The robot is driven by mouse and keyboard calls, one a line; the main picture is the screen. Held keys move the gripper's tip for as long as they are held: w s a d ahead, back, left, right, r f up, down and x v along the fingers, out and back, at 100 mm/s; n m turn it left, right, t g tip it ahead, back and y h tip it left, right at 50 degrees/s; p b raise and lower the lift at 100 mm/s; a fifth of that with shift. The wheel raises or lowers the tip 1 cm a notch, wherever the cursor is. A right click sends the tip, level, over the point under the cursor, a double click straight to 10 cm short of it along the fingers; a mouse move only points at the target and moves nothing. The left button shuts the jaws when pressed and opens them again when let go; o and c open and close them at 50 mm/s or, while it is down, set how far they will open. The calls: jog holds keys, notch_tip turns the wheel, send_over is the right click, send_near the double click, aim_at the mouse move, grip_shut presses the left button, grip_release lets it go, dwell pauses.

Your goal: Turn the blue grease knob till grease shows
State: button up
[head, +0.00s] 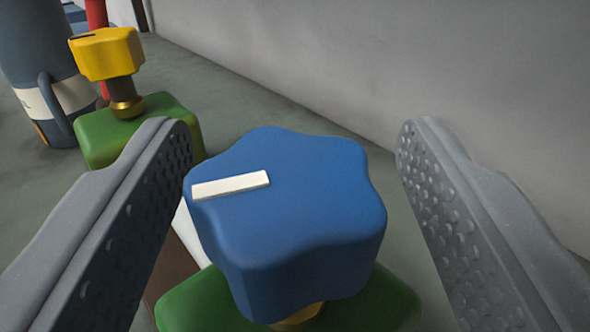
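The blue grease knob (290,205) is a lobed cap with a white bar mark on its top, pointing to the left. It sits on a brass stem (298,318) above a green block (385,302). My gripper (290,150) is open, with one grey dimpled finger on each side of the knob. A gap shows between the right finger and the knob. The left finger is close to the knob's left edge; I cannot tell whether they touch. No grease is visible, and the lower stem is hidden under the knob.
A yellow knob (108,54) on another green block (150,115) stands behind at the left. Beyond it are a dark grey-blue container (40,45) with a handle and a red post (97,15). A grey wall (400,60) runs along the back and right.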

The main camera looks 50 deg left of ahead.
jog(key=v, duration=1.3)
jog(key=shift+s+d, duration=0.3)
jog(key=shift+o, duration=0.2)
jog(key=w+a+m+t+h, duration=0.1)
jog(key=w+a, duration=0.2)
jog(key=w+a+m+t+h+b, duration=0.1)
jog(key=w+a, duration=0.2)
jog(key=a, duration=0.1)
jog(key=w+a+m+t+h, duration=0.1)
jog(key=w+a, duration=0.3)
jog(key=shift+a+r+h+b, duration=0.1)
jog(key=shift+h+b, duration=0.2)
jog(key=shift+b, duration=0.05)
